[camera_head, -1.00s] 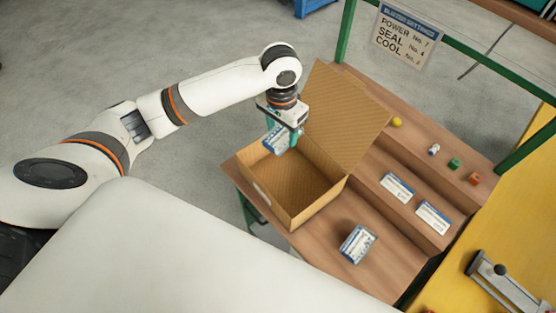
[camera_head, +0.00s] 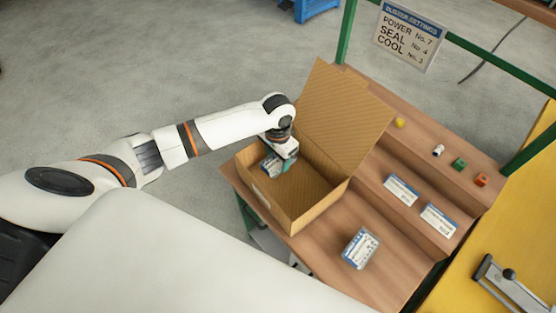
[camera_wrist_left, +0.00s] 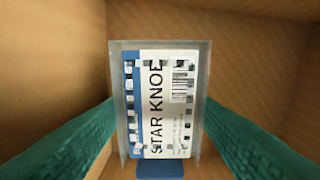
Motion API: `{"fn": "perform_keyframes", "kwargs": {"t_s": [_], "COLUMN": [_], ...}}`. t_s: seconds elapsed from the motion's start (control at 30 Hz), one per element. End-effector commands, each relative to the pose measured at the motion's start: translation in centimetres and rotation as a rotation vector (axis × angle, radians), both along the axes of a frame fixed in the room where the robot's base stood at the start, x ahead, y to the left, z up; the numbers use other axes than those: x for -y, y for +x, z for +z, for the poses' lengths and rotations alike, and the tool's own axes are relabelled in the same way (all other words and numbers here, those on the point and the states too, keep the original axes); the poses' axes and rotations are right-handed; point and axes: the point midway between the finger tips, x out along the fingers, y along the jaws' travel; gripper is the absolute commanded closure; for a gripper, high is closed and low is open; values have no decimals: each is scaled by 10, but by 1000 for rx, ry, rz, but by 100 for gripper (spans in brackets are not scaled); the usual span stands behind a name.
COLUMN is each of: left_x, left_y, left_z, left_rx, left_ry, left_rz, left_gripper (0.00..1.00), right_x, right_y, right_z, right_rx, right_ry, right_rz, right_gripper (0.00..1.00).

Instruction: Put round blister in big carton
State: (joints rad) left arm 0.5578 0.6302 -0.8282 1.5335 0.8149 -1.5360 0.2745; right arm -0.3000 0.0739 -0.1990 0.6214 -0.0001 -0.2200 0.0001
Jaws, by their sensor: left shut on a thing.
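My left gripper (camera_head: 279,166) is down inside the open big carton (camera_head: 321,209), near its left back corner. It is shut on a clear blister pack (camera_head: 270,164) with a blue and white label. In the left wrist view the pack (camera_wrist_left: 165,105) sits between the two green fingers, and its label reads "STAR KNO…". The brown carton walls surround it there. I cannot tell whether the pack touches the carton floor, or whether its blister is round. Another blister pack (camera_head: 360,248) lies on the bench in front of the carton. My right gripper is not in view.
The carton's raised flap (camera_head: 343,113) stands at its back right. The stepped bench (camera_head: 385,280) holds two label cards (camera_head: 401,190) and small parts, including a yellow ball (camera_head: 399,123). A green frame carries a settings sign (camera_head: 408,38). A yellow table (camera_head: 470,260) stands at right.

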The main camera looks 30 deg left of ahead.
Motion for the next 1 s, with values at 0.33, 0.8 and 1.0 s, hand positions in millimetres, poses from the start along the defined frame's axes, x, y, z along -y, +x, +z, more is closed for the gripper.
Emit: {"fn": "perform_keyframes", "kwargs": {"t_s": [0.33,0.8,1.0], "left_x": [1,0,0], "left_y": [0,0,0], "left_z": [-19,-22,-16], "left_rx": [1,1,2], "left_ry": [-1,0,-2], "left_rz": [0,0,0], "left_gripper": [59,23,23], "right_x": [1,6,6], "right_y": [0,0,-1], "right_z": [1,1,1], "right_rx": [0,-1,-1], "right_ry": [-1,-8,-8], "right_rz": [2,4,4], "right_gripper": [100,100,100]}}
